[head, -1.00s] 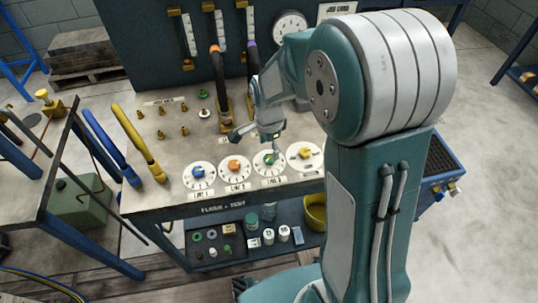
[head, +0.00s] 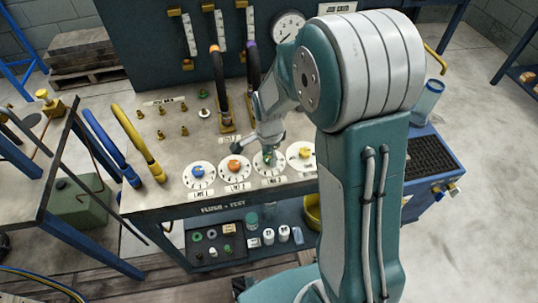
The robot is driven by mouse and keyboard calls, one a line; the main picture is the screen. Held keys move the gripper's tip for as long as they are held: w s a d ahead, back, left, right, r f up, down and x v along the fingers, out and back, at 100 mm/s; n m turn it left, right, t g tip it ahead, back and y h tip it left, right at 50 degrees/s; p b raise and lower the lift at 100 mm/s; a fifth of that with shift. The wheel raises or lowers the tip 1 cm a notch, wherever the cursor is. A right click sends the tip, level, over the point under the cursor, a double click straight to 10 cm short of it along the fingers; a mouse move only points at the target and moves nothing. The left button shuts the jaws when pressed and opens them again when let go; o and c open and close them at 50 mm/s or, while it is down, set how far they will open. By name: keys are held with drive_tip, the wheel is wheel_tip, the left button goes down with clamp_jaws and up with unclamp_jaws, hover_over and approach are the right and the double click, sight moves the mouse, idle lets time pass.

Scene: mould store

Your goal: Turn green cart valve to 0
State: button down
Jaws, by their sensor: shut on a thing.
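The green valve (head: 268,158) sits on a round white dial on the cart top, third from the left in the front row. My gripper (head: 267,153) is over this dial from above, shut on the green valve, and covers much of it. Which mark the valve points to cannot be read. The blue valve (head: 198,171) and the orange valve (head: 234,165) are on dials to its left. The yellow valve (head: 304,153) is on the dial to its right, close to my arm.
Blue and yellow hoses (head: 138,145) arch at the cart's left end. Black hose loops (head: 220,90) and upright gauges stand behind the dials. Small brass fittings (head: 161,134) stand on the clear left part of the top. A lower shelf (head: 228,246) holds small parts.

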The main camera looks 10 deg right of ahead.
drive_tip(key=shift+w+n, duration=0.1)
drive_tip(key=shift+n, duration=0.2)
drive_tip(key=n, duration=1.2)
drive_tip(key=shift+n, duration=0.4)
drive_tip(key=n, duration=0.7)
drive_tip(key=shift+r, duration=0.1)
drive_tip(key=n, duration=0.6)
drive_tip(key=shift+w, duration=0.1)
drive_tip(key=shift+n, duration=0.3)
drive_tip(key=shift+c, duration=1.3)
unclamp_jaws()
drive_tip(key=shift+a, duration=0.1)
